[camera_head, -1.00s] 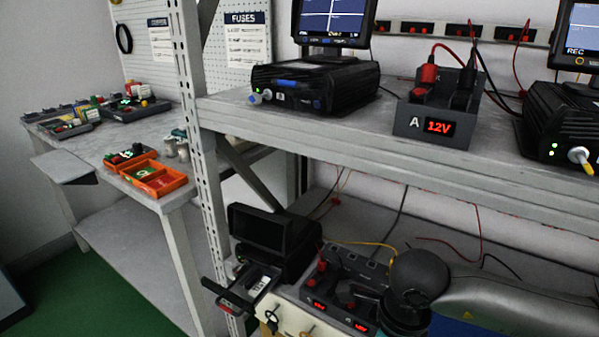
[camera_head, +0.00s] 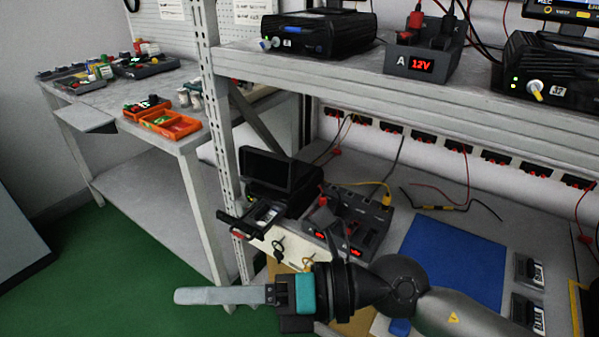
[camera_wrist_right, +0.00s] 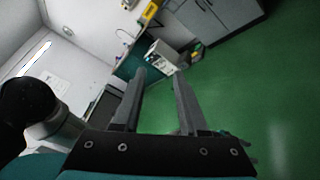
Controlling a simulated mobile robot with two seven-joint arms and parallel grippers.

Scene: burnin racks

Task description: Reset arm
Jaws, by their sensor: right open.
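My right arm comes in from the lower right of the head view, in front of the lower shelf. Its gripper (camera_head: 185,297) points left over the green floor, clear of the rack. In the head view its fingers overlap edge-on. In the right wrist view the two dark fingers (camera_wrist_right: 159,76) stand apart with nothing between them, and green floor shows behind. The gripper is open and empty. My left gripper is in neither view.
The lower shelf holds a black screen device (camera_head: 277,175), a power dock (camera_head: 347,222) and a blue mat (camera_head: 455,262). The upper shelf (camera_head: 340,85) overhangs it. A side table with orange bins (camera_head: 172,125) stands at left. Open green floor (camera_head: 110,260) lies below.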

